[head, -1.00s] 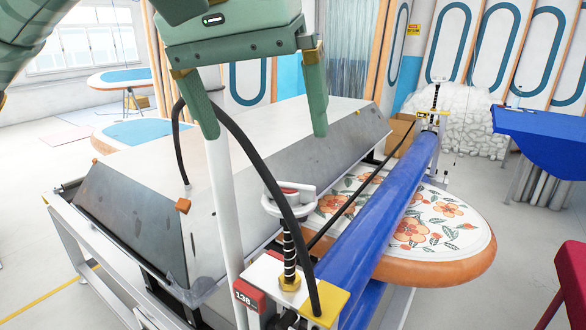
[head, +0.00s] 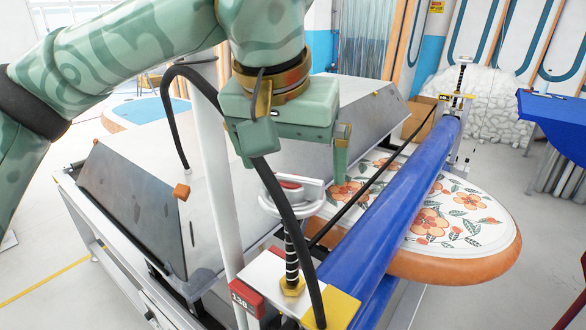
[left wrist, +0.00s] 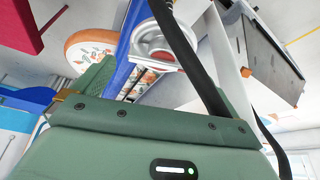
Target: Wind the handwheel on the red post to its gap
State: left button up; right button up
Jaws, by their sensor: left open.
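The white handwheel (head: 290,197) with a red centre sits on a black threaded screw (head: 291,250) above the near post, whose red box (head: 246,298) shows a number that begins with 138. The wheel also shows in the left wrist view (left wrist: 160,44). My left gripper (head: 297,170) is open, pointing down just above and behind the wheel, with one finger to its right and the other towards its left. I cannot tell whether a finger touches the wheel. A black hose partly hides the wheel. The gap under the wheel is not clear to see. My right gripper is not in view.
A long blue roller (head: 400,205) runs from the near post to the far post (head: 458,102). A flower-patterned board (head: 470,215) lies under it. A black hose (head: 285,210) arches close to the wheel. A grey metal hood (head: 130,195) stands to the left.

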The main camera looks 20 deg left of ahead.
pick_arm(q)
jog(key=shift+f, duration=0.5)
jog(key=shift+s+f, duration=0.15)
jog(key=shift+s, duration=0.05)
jog(key=shift+s+f, duration=0.1)
jog(key=shift+w, duration=0.2)
jog(key=shift+w+f, duration=0.1)
jog(key=shift+c, duration=0.6)
jog(key=c, duration=0.9)
jog(key=shift+o, duration=0.2)
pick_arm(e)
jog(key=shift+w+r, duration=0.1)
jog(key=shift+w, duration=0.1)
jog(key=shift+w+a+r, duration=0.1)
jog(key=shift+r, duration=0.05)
